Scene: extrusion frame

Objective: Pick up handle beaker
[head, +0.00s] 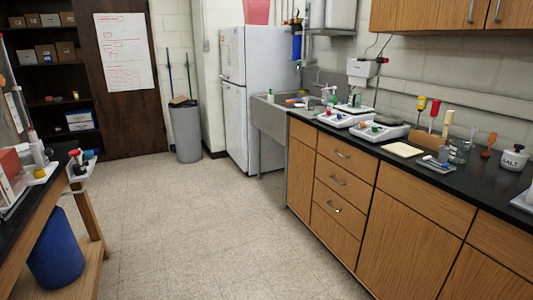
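A clear glass beaker (460,152) stands on the black counter at the right, near the wall. It is small in the view, and I cannot tell whether it has a handle. A white jar with a dark lid knob (514,158) stands to its right. My gripper does not show in this view.
The black counter (480,178) runs along the right wall above wooden drawers. Near the beaker are a pale board (403,149), a wooden block (428,139) and white balances (379,130). A lab bench (58,190) stands at the left. The floor (200,230) between is clear.

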